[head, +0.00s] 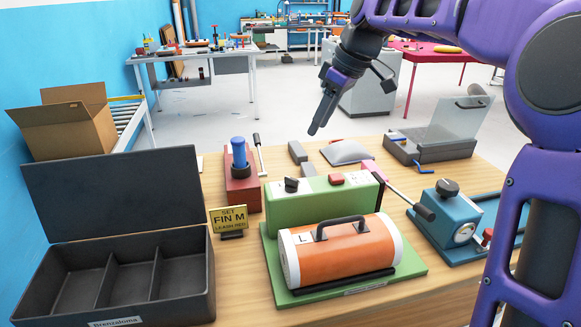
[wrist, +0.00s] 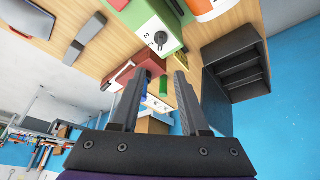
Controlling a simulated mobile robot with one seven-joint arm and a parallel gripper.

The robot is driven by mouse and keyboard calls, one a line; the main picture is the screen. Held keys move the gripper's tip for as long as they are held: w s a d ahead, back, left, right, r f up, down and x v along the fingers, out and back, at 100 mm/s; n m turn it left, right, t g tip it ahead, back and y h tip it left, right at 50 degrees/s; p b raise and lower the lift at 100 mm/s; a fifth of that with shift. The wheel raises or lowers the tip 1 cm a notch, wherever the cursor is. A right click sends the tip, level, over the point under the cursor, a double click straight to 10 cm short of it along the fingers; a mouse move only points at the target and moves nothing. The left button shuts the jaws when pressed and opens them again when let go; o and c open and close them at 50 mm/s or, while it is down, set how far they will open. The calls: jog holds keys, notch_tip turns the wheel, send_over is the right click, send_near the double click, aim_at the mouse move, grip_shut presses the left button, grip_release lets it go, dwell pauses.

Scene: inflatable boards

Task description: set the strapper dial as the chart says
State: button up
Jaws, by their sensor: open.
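A green box (head: 310,207) stands mid-table with a black knob (head: 291,184) and a red button (head: 336,178) on top. In the wrist view the knob (wrist: 159,38) sits on a white plate with small marks; its setting is too small to read. No label shows which machine is the strapper. My gripper (head: 318,127) hangs above the table's far side, behind and above the green box, touching nothing. Its fingers (wrist: 160,76) are apart and empty.
An orange cylinder (head: 334,254) with a handle lies before the green box. A blue device (head: 462,222) with knob and gauge is right. A red block with a blue cylinder (head: 239,154) stands behind the sign. An open dark compartment case (head: 190,240) fills the left.

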aim_at(291, 178)
jog(key=b+x, duration=0.2)
jog(key=x, duration=1.5)
jog(key=shift+s, duration=0.1)
grip_shut()
